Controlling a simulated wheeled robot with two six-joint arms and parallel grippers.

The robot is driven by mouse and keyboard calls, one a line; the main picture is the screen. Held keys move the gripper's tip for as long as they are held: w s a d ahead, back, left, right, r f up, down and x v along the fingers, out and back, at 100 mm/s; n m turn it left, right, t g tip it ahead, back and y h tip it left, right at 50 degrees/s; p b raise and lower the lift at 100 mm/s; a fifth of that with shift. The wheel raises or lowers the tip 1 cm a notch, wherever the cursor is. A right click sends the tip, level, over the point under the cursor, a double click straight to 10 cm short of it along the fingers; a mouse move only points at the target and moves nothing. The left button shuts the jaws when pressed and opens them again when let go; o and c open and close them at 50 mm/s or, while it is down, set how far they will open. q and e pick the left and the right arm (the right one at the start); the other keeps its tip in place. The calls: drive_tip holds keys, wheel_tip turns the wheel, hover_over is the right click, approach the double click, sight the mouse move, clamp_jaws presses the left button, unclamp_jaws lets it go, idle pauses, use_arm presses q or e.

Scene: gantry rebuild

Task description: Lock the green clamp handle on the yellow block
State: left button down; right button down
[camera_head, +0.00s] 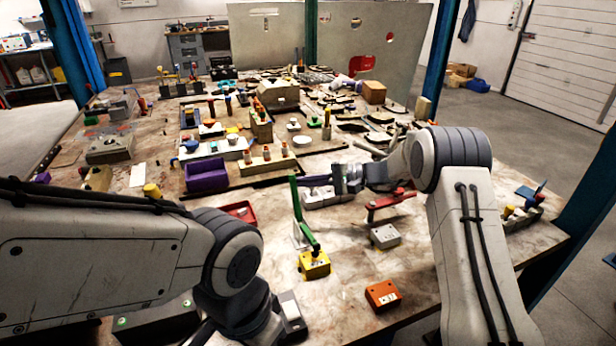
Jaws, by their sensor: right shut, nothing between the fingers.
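The yellow block (314,266) sits on the table near the middle of the head view. The green clamp handle (296,203) rises from it, its upper part nearly upright and its lower part slanting down to the block. My right gripper (308,184) is shut and empty, just right of the handle's upper part. I cannot tell whether it touches the handle. My left arm comes in from the left and its wrist bends down at the bottom. My left gripper's fingers are not clearly visible there.
A grey block (386,236) with a red clamp handle (390,203) stands to the right. An orange block (382,295) lies near the front edge. A red tray (240,211) and a purple bin (206,176) are to the left. Many parts crowd the table behind.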

drive_tip(key=shift+s+d+r, duration=0.1)
drive_tip(key=shift+s+r, duration=0.1)
drive_tip(key=shift+s, duration=0.3)
